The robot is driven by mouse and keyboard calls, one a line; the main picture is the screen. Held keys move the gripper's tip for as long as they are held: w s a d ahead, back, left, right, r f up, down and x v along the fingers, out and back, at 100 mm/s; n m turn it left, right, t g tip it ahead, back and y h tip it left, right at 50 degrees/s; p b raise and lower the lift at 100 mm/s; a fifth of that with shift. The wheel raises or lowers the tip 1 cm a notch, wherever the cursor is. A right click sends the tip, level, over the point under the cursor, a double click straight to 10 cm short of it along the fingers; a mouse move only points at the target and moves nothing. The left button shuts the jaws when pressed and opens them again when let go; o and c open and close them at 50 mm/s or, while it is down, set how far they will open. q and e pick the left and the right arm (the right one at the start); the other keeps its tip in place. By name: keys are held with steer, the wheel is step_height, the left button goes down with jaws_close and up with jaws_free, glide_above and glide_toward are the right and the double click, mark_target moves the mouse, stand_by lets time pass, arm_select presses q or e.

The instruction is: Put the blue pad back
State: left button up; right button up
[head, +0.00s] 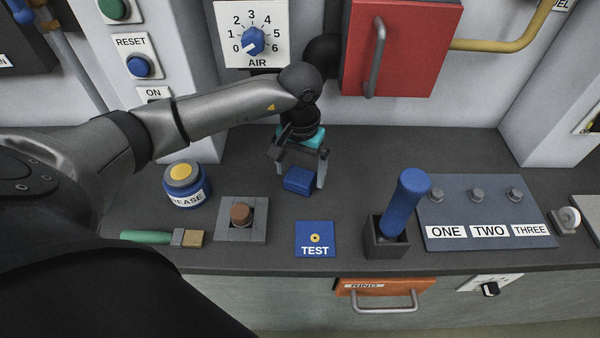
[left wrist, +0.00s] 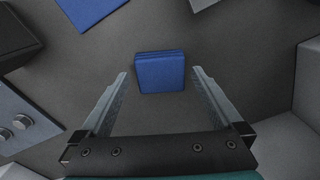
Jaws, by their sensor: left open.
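The blue pad (head: 298,181), a small blue block, lies on the dark grey bench behind the TEST plate. My left gripper (head: 301,174) is open above it, pointing down. In the left wrist view the blue pad (left wrist: 160,75) sits between the tips of the open left gripper (left wrist: 159,73), with a gap on each side. No contact shows, and I cannot tell how high the tips are over the bench. A flat blue TEST plate (head: 315,232) with a yellow ring lies near the front edge. My right gripper is not in view.
A dark holder with a blue handle (head: 403,203) and a ONE-TWO-THREE panel (head: 484,213) stand right. A red cabinet (head: 410,50) hangs behind.

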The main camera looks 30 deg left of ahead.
mark_target(300, 175)
arm_select(q)
step_height(300, 175, up, 10)
steer(key=shift+r+p, duration=0.25)
steer(key=shift+p, duration=0.1)
stand_by(0.4)
